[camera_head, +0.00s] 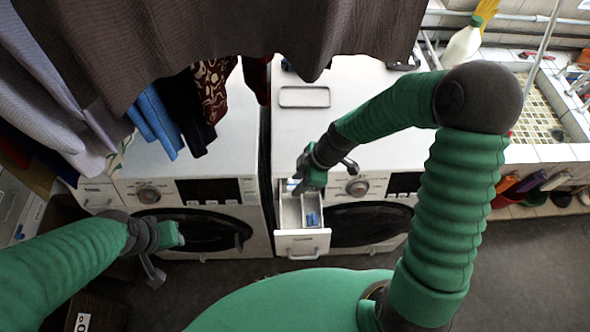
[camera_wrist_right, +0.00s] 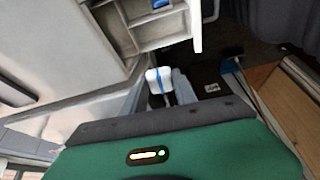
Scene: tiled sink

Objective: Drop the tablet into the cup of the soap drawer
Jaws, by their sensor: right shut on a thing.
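The tablet (camera_wrist_right: 153,76) is white with a blue stripe and shows in the right wrist view at the tips of my right gripper (camera_wrist_right: 165,97). My right gripper is shut on it; in the head view the gripper (camera_head: 298,188) is above the rear left part of the soap drawer (camera_head: 303,243). The drawer is pulled open from the right washing machine and shows white compartments with a blue piece inside. In the wrist view the drawer (camera_wrist_right: 150,32) is at the top, apart from the tablet. My left gripper (camera_head: 160,265) is low, before the left machine; its jaws are unclear.
Two white machines stand side by side, the left machine (camera_head: 205,165) and the right machine (camera_head: 350,95). Hanging clothes (camera_head: 220,50) cover the top left. A tiled basin (camera_head: 537,110) and a bottle (camera_head: 462,46) are at the right. The floor (camera_head: 530,260) at lower right is clear.

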